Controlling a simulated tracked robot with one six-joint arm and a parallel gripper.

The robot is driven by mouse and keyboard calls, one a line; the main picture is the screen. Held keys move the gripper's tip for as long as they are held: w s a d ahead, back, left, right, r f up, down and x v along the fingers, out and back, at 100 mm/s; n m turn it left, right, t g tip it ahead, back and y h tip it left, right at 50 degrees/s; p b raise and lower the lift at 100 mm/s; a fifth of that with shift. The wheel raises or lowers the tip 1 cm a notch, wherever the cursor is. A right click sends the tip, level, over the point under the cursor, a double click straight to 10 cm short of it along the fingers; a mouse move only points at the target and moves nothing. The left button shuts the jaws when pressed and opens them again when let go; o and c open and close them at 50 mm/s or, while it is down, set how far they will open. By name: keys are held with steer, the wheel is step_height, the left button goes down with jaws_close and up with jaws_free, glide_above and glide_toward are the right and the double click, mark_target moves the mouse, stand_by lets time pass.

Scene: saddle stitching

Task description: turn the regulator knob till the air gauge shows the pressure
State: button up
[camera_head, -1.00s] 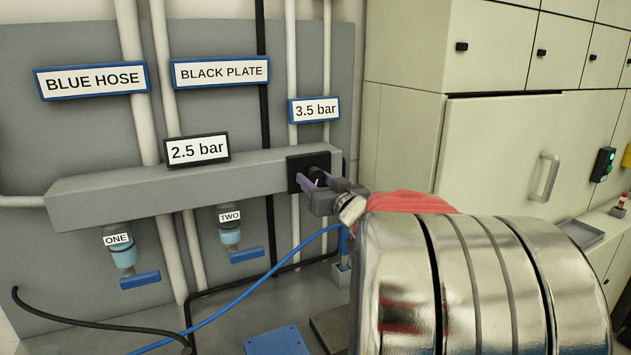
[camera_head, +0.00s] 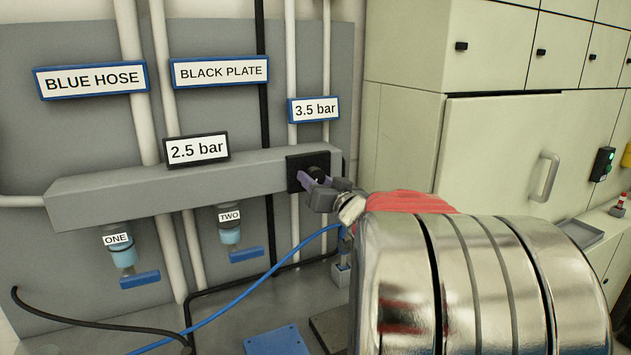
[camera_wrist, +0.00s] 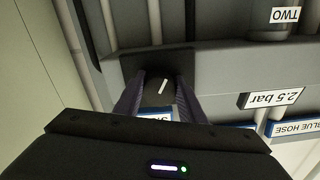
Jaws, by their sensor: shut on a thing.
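The black regulator knob (camera_head: 317,174) sits on a dark square plate at the right end of the grey manifold bar (camera_head: 180,184). My gripper (camera_head: 318,184) is shut on the knob, with its purple fingers on either side. In the wrist view, the knob (camera_wrist: 158,88) with its white pointer line stands between my gripper's fingers (camera_wrist: 157,100). The air gauge display (camera_head: 196,149) on the bar reads 2.5 bar. A blue-framed sign (camera_head: 314,109) above the knob reads 3.5 bar. My arm hides what lies behind it.
Signs read BLUE HOSE (camera_head: 91,80) and BLACK PLATE (camera_head: 220,71). Valves labelled ONE (camera_head: 117,240) and TWO (camera_head: 229,217) hang below the bar. A blue hose (camera_head: 243,295) and a black hose run over the bench. Pale cabinets (camera_head: 406,140) stand to the right.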

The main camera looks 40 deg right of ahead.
steer(key=m, duration=0.5)
stand_by(0.5)
steer(key=o, duration=1)
steer(key=shift+o, duration=0.2)
steer(key=v, duration=1.4)
steer(key=shift+w, duration=0.1)
